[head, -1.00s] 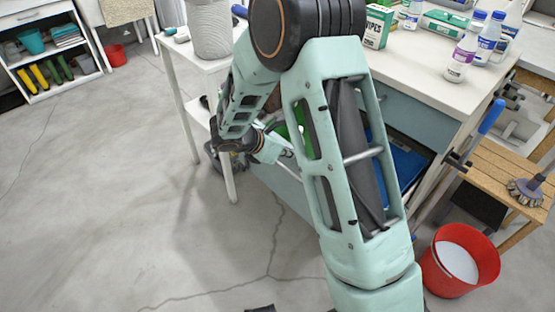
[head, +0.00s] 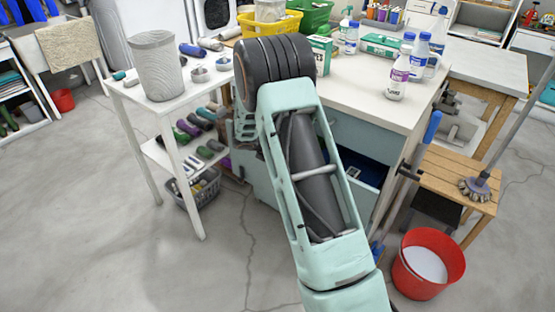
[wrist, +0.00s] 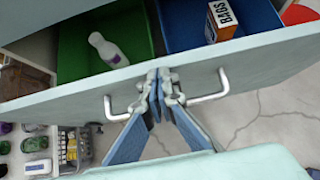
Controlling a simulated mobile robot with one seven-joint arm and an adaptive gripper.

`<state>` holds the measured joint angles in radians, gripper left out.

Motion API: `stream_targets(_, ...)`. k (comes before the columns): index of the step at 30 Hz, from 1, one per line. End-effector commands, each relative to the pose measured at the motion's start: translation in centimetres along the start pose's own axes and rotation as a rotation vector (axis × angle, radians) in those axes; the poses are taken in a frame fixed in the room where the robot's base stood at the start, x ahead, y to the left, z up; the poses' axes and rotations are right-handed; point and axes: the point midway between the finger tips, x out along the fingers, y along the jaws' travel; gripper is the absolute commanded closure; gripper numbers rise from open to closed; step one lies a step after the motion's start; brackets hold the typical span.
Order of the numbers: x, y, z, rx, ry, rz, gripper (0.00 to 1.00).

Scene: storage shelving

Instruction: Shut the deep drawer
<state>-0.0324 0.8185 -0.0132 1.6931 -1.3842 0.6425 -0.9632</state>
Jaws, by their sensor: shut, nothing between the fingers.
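The deep drawer stands open. Its pale teal front (wrist: 75,105) crosses the wrist view, with a metal bar handle (wrist: 212,95) on it. Inside are a green bin (wrist: 75,45) with a white bottle (wrist: 108,48) and a blue bin (wrist: 185,25) with a box marked BAGS (wrist: 222,18). My gripper (wrist: 160,80) is shut and empty at the middle of the handle, its fingertips in front of the drawer front. Whether they touch it I cannot tell. In the head view my arm hides the gripper and most of the drawer; some blue inside shows (head: 354,170).
A white bench (head: 365,95) with bottles and boxes stands above the drawer. A white side table (head: 190,92) is to the left, with a basket (head: 197,188) below. A wooden stool (head: 465,178) and a red bucket (head: 402,275) are at right.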

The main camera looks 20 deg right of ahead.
Motion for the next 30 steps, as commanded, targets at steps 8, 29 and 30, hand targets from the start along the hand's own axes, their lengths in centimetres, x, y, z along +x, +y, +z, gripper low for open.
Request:
stream_targets(8, 3.2, -0.1, 3.4, 0.001, 0.001, -0.001, 1.0)
stream_targets(29, 5.7, 0.0, 5.7, 0.001, 0.001, -0.001, 1.0)
stream_targets(30, 5.7, 0.0, 5.7, 0.001, 0.001, -0.001, 1.0)
